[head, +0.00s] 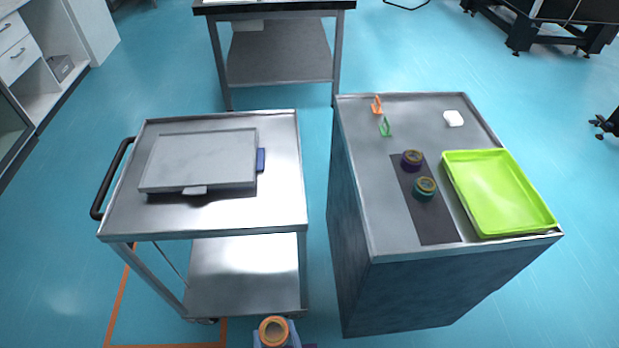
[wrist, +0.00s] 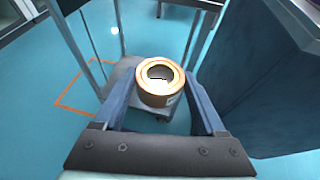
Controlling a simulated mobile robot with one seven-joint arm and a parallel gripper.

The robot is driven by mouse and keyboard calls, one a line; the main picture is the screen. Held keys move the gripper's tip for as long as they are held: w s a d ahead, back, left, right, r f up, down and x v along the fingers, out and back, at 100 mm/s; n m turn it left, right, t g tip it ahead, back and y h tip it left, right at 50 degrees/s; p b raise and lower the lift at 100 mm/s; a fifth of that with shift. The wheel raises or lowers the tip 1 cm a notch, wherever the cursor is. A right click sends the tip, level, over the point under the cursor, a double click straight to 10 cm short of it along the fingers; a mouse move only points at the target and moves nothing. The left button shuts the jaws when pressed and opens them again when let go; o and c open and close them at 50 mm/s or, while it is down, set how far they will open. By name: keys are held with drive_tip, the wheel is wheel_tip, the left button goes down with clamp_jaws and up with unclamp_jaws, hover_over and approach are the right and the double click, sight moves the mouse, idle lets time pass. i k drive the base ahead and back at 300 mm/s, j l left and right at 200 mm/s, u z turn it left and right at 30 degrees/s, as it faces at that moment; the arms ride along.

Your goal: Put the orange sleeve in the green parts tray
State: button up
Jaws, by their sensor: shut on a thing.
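The orange sleeve (head: 273,330) is a short ring at the bottom edge of the head view, held up in front of the two tables. My gripper (head: 275,342) is shut on it. In the wrist view the sleeve (wrist: 160,82) sits between the two blue fingers of my gripper (wrist: 160,100), its open bore facing the camera. The green parts tray (head: 548,222) is a shallow bright green tray at the right side of the right-hand cabinet top. It looks empty. My gripper is well to the left of it and nearer the camera.
A dark mat (head: 436,232) beside the tray holds a purple ring (head: 411,160) and a teal ring (head: 424,189). Orange (head: 377,105) and green (head: 385,127) clips and a white block (head: 453,118) lie farther back. A steel cart (head: 280,190) with a grey lidded box (head: 200,160) stands left.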

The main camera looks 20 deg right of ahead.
sight(493, 192)
drive_tip(key=l+z, duration=0.4)
drive_tip(key=l, duration=1.15)
